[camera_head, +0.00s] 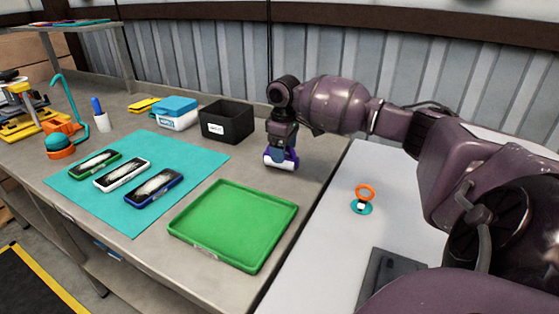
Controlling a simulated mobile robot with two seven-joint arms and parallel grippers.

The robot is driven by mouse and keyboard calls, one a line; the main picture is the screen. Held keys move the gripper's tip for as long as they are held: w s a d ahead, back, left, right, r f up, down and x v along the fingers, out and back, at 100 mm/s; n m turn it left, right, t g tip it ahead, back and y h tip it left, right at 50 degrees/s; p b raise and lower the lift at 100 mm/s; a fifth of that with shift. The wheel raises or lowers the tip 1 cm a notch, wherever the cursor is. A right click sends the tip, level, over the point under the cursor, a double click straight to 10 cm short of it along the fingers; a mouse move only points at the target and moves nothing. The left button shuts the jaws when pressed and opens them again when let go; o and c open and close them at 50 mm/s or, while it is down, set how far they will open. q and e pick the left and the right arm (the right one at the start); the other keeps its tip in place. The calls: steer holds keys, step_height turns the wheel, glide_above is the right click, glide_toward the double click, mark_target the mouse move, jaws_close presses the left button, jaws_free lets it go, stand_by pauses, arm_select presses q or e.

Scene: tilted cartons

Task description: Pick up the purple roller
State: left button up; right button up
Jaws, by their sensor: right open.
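The purple roller (290,161), with a white cylindrical part, is on the grey table (322,178) near its right edge, behind the green tray. My right gripper (282,147) is directly above it, pointing down, with its jaws open. The fingers are small and partly merge with the roller, so I cannot tell whether they touch it. My left gripper is not in view.
The green tray (235,222) lies in front of the roller. A black bin (228,122) and a blue-and-white box (176,115) stand to the left. A teal mat (120,205) holds three cases.

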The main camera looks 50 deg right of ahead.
step_height(320, 180, down, 3)
steer(key=shift+r, duration=0.1)
steer(key=c, duration=0.9)
steer(key=shift+c, duration=0.9)
step_height(320, 180, up, 12)
steer(key=shift+r+p, duration=0.1)
steer(key=shift+p, duration=0.95)
arm_select(q)
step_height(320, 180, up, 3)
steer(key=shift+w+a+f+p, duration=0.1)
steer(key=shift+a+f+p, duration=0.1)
steer(key=shift+p, duration=0.35)
arm_select(e)
step_height(320, 180, up, 8)
